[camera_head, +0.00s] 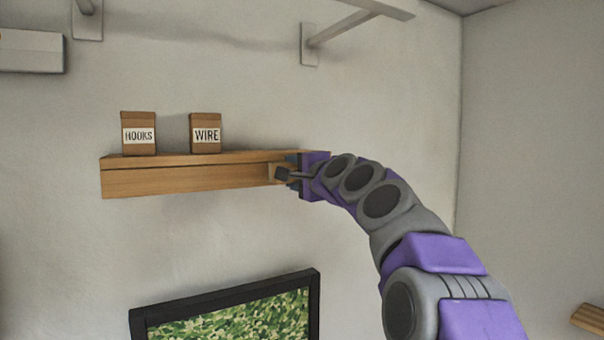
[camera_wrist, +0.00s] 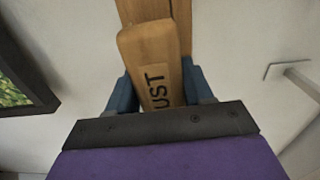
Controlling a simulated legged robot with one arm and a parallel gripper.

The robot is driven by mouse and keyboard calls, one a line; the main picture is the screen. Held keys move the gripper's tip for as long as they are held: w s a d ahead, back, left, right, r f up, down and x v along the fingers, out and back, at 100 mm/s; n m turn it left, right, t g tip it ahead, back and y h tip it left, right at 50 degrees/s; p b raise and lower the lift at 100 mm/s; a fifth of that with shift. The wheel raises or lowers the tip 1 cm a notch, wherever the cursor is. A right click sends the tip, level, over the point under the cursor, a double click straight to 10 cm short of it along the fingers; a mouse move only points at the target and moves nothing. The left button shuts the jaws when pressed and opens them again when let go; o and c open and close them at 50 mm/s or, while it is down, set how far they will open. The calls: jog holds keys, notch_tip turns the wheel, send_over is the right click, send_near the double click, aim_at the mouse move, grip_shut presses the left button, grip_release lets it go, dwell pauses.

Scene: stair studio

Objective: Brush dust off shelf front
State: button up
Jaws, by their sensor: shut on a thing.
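A wooden shelf (camera_head: 180,180) is fixed to the wall, its front face towards me. My gripper (camera_head: 285,174) is at the right end of the shelf front. In the wrist view my gripper (camera_wrist: 160,95) has its blue fingers on both sides of a wooden block-like brush (camera_wrist: 150,50) with the letters "UST" showing, and is shut on it. The shelf (camera_wrist: 182,12) runs on behind the brush in that view. The brush's underside is hidden, and I cannot tell whether it touches the shelf. No dust is clearly visible on the front.
A box marked HOOKS (camera_head: 138,134) and a box marked WIRE (camera_head: 206,134) stand on the shelf top. A grey bracket (camera_head: 310,44) is on the wall above. The wall between shelf and screen is clear.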

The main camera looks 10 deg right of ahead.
jog(key=shift+w+a, duration=0.1)
jog(key=shift+a, duration=0.35)
jog(key=shift+w+d+p, duration=0.15)
jog(key=shift+w+d, duration=0.05)
jog(key=shift+d, duration=0.45)
jog(key=shift+w+d+p, duration=0.15)
jog(key=shift+w+d, duration=0.05)
jog(key=shift+d, duration=0.45)
jog(key=shift+w+a, duration=0.2)
jog(key=shift+a, duration=0.95)
jog(key=d, duration=0.3)
jog(key=w+d, duration=0.1)
jog(key=d, duration=0.1)
jog(key=shift+d+p, duration=0.25)
jog(key=shift+p, duration=0.15)
jog(key=shift+w+a, duration=0.15)
jog(key=shift+a, duration=0.45)
jog(key=shift+s+a+p, duration=0.2)
jog(key=shift+s+a, duration=0.05)
jog(key=shift+a, duration=0.55)
jog(key=shift+s+a+p, duration=0.2)
jog(key=shift+s+a, duration=0.05)
jog(key=shift+a, duration=0.55)
jog(key=shift+a, duration=0.15)
jog(key=b+v, duration=0.1)
jog(key=v, duration=0.5)
